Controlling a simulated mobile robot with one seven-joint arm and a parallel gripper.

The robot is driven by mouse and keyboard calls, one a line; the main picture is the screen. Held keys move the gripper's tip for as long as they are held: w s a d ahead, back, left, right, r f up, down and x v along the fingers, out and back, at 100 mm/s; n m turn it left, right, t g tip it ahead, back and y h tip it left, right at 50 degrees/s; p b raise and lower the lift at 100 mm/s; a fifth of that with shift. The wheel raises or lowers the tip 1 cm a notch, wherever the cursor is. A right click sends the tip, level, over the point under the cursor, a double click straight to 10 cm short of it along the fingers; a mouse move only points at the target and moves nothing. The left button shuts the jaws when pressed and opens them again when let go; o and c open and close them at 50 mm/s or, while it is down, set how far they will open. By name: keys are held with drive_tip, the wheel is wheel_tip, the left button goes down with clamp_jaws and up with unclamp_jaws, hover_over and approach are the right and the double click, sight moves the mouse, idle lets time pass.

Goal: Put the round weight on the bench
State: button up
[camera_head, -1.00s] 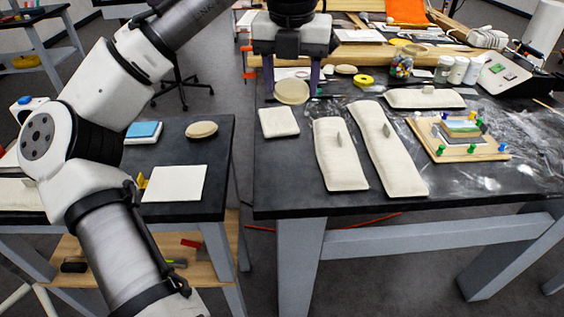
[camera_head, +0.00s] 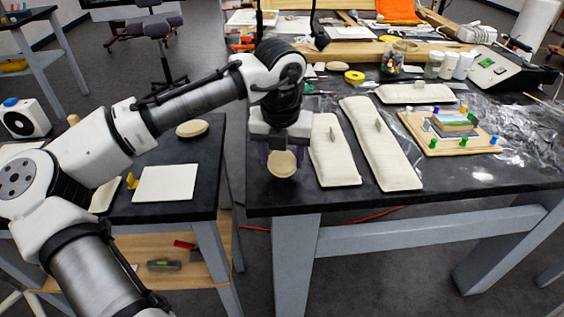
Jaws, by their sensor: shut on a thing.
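My gripper (camera_head: 282,157) is shut on a round cream weight (camera_head: 283,166), with its dark purple fingers at either side of the disc. It points down over the front left part of the dark bench (camera_head: 420,193). I cannot tell whether the weight touches the bench top. Another round cream weight (camera_head: 192,128) lies on the lower dark table at the left. My arm comes in from the left and hides part of both tables.
Two long cream weights (camera_head: 333,155) (camera_head: 380,145) lie close right of my gripper. A wooden board with coloured pins (camera_head: 445,148) lies further right. A yellow tape roll (camera_head: 354,77) and jars stand behind. A white square sheet (camera_head: 164,184) lies on the left table (camera_head: 205,180).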

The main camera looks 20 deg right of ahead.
sight(281, 163)
drive_tip(key=shift+f, duration=1.05)
drive_tip(key=shift+f, duration=0.1)
drive_tip(key=o, duration=1.2)
wheel_tip(281, 163, up, 12)
drive_tip(key=s, duration=0.1)
drive_tip(key=shift+s+a, duration=0.15)
drive_tip(key=shift+a, duration=0.2)
